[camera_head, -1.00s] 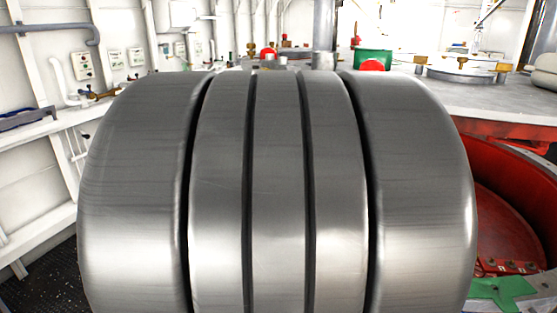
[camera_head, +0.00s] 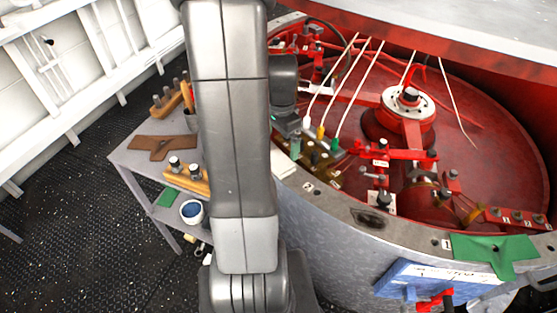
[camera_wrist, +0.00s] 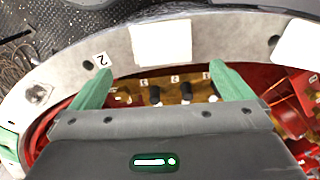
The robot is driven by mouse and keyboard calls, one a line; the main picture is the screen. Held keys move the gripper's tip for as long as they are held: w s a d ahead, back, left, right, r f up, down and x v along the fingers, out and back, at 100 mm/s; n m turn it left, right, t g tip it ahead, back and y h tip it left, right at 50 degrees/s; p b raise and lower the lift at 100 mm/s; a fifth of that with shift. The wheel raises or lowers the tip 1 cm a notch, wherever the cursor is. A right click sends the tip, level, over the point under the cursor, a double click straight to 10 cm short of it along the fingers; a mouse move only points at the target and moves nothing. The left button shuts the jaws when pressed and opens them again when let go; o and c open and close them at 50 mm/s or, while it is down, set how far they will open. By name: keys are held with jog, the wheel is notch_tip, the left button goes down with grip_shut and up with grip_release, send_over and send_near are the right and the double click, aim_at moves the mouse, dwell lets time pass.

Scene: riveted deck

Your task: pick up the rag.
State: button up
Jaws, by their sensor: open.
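A green cloth-like piece (camera_head: 497,252) drapes over the grey rim at the lower right of the head view. A brown flat cloth-like piece (camera_head: 160,146) lies on the small grey table at the left. I cannot tell for sure which is the rag. My gripper (camera_wrist: 158,85) is open, its two green fingers apart with nothing held. It is over the near-left rim of the red tank, far from the green piece and to the right of the brown one. In the head view my arm hides part of the gripper and table.
The grey rim (camera_head: 411,233) curves around the red tank (camera_head: 490,150), which holds rods, cables and fittings. A white flat piece (camera_wrist: 160,40) lies on the rim by my fingers. The grey table (camera_head: 134,160) carries wooden blocks with pegs. A blue board (camera_head: 420,280) hangs outside the tank.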

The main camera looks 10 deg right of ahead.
aim_at(280, 160)
jog(key=shift+w+a+f+p, duration=0.1)
jog(key=shift+f+p, duration=0.2)
jog(key=shift+f, duration=1.9)
jog(key=shift+w+f+p, duration=0.1)
jog(key=shift+f+p, duration=0.15)
jog(key=shift+f, duration=1.95)
jog(key=shift+c, duration=0.2)
jog(key=c, duration=0.9)
jog(key=shift+o, duration=0.2)
jog(key=shift+r, duration=0.15)
notch_tip(280, 160, up, 10)
jog(key=shift+b, duration=0.4)
